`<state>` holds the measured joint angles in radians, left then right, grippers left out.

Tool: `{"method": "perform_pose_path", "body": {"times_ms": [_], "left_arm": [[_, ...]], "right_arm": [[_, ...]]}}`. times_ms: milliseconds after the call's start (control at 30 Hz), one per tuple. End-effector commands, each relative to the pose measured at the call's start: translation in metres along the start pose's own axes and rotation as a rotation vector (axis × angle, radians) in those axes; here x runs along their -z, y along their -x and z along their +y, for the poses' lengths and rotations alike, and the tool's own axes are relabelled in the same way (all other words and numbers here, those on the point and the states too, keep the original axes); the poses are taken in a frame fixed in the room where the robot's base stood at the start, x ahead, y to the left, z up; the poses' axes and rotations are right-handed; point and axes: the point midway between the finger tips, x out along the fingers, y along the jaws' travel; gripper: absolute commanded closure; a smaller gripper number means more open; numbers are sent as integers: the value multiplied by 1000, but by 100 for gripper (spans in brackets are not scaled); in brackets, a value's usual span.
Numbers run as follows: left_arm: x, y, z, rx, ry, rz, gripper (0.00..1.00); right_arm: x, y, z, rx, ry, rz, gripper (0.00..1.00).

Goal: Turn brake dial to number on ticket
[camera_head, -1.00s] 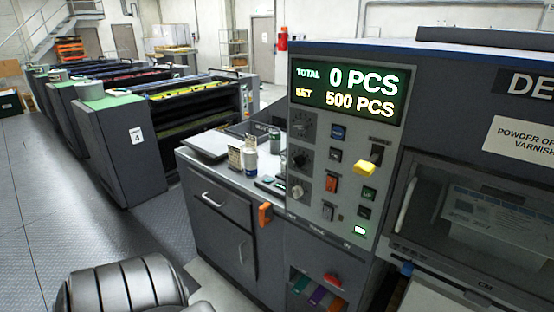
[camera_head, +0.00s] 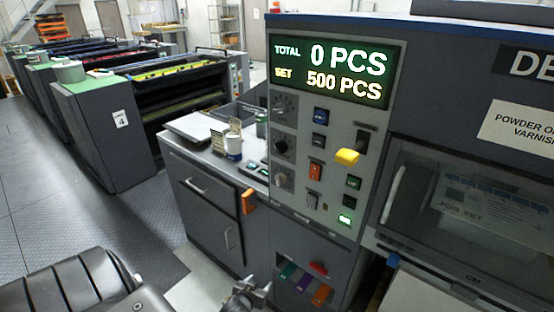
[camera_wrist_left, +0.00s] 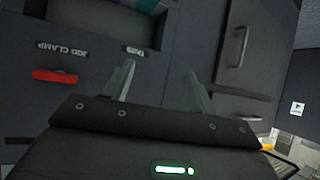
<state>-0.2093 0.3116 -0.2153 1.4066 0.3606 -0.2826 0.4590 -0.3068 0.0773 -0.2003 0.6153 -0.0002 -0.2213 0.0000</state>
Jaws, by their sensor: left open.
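The grey control panel (camera_head: 322,150) carries three round dials in a column at its left: a top dial (camera_head: 284,104), a middle dial (camera_head: 282,146) and a bottom dial (camera_head: 281,180). Their labels and numbers are too small to read, so I cannot tell which is the brake dial. A printed sheet (camera_head: 470,205) lies behind the window at right, with partly legible "JOB" lettering. Small cards (camera_head: 235,126) stand on the counter; I cannot tell which is the ticket. My left gripper (camera_head: 248,292) is low, below the panel, apart from the dials. Its fingers are open and empty in the left wrist view (camera_wrist_left: 160,88).
A lit display (camera_head: 332,70) reads total 0, set 500. An orange handle (camera_head: 249,201) sticks out at the counter (camera_head: 205,155) edge. Colored items fill the niche (camera_head: 306,280) below. Floor at left is clear.

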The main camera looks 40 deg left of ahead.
Motion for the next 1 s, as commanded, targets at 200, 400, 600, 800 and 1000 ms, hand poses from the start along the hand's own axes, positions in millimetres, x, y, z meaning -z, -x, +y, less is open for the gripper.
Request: {"method": "perform_pose_path", "body": {"times_ms": [200, 400, 600, 800, 1000], "left_arm": [[254, 66, 9, -123, 410, 490, 43], [363, 150, 9, -289, 677, 712, 43], [393, 184, 7, -362, 776, 777, 43], [399, 182, 7, -365, 779, 780, 43], [423, 165, 7, -364, 775, 783, 43]], "right_arm": [[15, -2, 4, -5, 1, 23, 100], [11, -3, 6, -7, 2, 18, 100], [6, -3, 6, -7, 2, 11, 100], [6, 0, 6, -7, 2, 10, 100], [7, 12, 5, -6, 1, 10, 100]]}}
